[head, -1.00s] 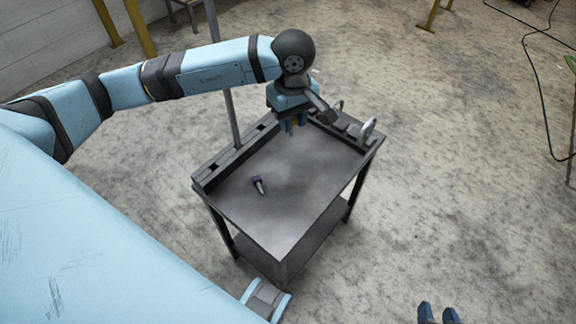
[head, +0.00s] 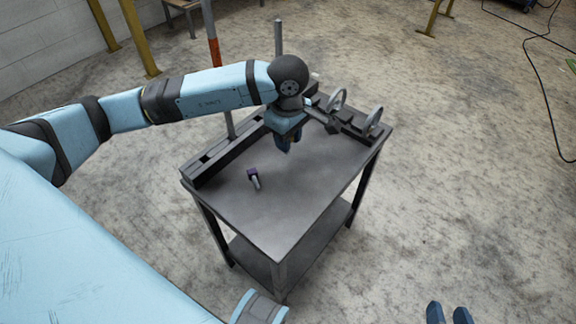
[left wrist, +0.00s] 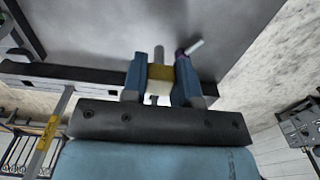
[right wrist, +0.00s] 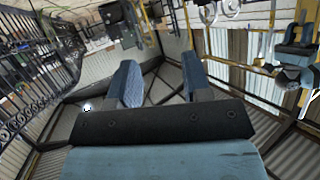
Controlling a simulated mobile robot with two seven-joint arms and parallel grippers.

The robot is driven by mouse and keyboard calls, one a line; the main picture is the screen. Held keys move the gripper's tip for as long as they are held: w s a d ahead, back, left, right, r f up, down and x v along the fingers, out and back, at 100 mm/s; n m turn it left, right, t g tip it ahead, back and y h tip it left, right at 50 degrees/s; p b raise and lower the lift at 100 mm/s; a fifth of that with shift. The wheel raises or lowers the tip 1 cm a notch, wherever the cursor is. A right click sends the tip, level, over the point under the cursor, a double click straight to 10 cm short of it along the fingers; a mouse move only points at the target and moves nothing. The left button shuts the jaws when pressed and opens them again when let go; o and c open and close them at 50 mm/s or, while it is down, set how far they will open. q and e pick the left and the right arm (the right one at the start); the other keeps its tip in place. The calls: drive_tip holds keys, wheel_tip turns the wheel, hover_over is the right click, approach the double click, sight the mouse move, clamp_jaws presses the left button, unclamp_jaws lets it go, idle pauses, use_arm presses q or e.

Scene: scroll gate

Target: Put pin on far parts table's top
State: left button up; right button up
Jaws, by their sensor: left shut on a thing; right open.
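My left gripper (head: 285,146) is over the rear part of a dark grey table's top (head: 275,200). In the left wrist view it is shut on a yellow-headed pin (left wrist: 160,73), whose grey shank points toward the tabletop; I cannot tell whether it touches. In the head view this pin is hidden by the fingers. A second pin with a purple head (head: 252,174) and a grey shank lies on the tabletop, left of my left gripper. It also shows beside a finger in the left wrist view (left wrist: 195,46). My right gripper (head: 450,313) is open and empty, away from the table.
A raised slotted rail (head: 215,160) runs along the table's left edge. Fixtures with grey rings (head: 373,118) stand along its back edge. An upright post (head: 225,100) rises behind the rail. The tabletop's middle and front are clear.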

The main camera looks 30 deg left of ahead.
use_arm(q)
wheel_tip(320, 180, down, 4)
drive_tip(key=shift+f+b, duration=0.2)
drive_tip(key=shift+b, duration=0.1)
drive_tip(key=shift+f, duration=0.55)
wheel_tip(320, 180, down, 3)
drive_tip(key=shift+r+b, duration=0.15)
drive_tip(key=shift+b, duration=0.25)
drive_tip(key=shift+f, duration=0.5)
drive_tip(key=o, duration=1)
use_arm(e)
drive_tip(key=r, duration=0.1)
drive_tip(key=a+r+t, duration=0.1)
drive_tip(key=w+a+r+t+y, duration=0.1)
drive_tip(key=shift+w+r, duration=0.1)
drive_tip(key=shift+r, duration=0.2)
